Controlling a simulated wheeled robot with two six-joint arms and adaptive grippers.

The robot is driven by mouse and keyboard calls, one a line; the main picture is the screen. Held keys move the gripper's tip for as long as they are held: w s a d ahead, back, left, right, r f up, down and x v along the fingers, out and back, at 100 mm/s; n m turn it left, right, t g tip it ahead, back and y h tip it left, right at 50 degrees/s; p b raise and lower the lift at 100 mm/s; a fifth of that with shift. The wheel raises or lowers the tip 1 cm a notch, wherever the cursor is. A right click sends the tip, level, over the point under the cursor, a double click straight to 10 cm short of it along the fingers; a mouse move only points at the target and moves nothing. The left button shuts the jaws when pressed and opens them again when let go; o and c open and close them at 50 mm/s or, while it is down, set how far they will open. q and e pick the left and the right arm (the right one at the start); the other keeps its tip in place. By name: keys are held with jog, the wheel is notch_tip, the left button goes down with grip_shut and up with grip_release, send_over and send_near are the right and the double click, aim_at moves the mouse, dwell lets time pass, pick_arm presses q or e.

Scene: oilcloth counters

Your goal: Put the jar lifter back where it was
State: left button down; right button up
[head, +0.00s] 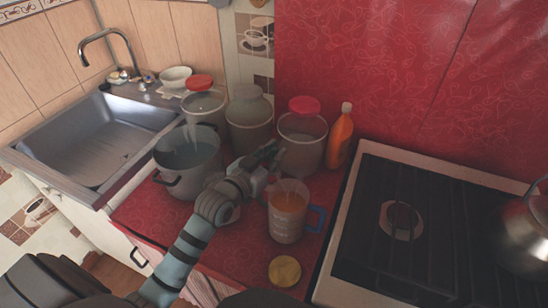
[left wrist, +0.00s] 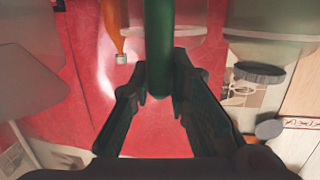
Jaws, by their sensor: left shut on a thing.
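My left gripper (head: 264,170) is over the red counter, in front of the jars. In the left wrist view its two fingers (left wrist: 160,95) are closed around a dark green bar, which I take to be a handle of the jar lifter (left wrist: 158,45). In the head view a small green part of the jar lifter (head: 269,151) shows beyond the fingers, near the red-lidded jar (head: 303,145). The rest of the lifter is hidden or out of frame. My right gripper is not in view.
A grey pot (head: 188,165) stands left of the gripper, a jug with orange contents (head: 287,215) to its right. Behind are a grey-lidded jar (head: 249,120), another red-lidded jar (head: 204,105) and an orange bottle (head: 340,138). A yellow lid (head: 285,271) lies in front; the stove (head: 365,210) is right.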

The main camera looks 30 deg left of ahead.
pick_arm(q)
jog(key=c, duration=2)
grip_release()
jog(key=shift+f, duration=0.2)
jog(key=o, duration=0.5)
jog(key=shift+c, duration=0.2)
jog(key=shift+r, duration=0.1)
jog(key=shift+s+r, duration=0.1)
jog(key=shift+r, duration=0.05)
jog(key=s+a+r+p, duration=0.1)
jog(key=s+p, duration=0.2)
jog(key=s, duration=0.8)
jog(key=shift+s+a+r+p, duration=0.15)
jog(key=shift+s+r+p, duration=0.05)
jog(key=shift+s+p, duration=0.15)
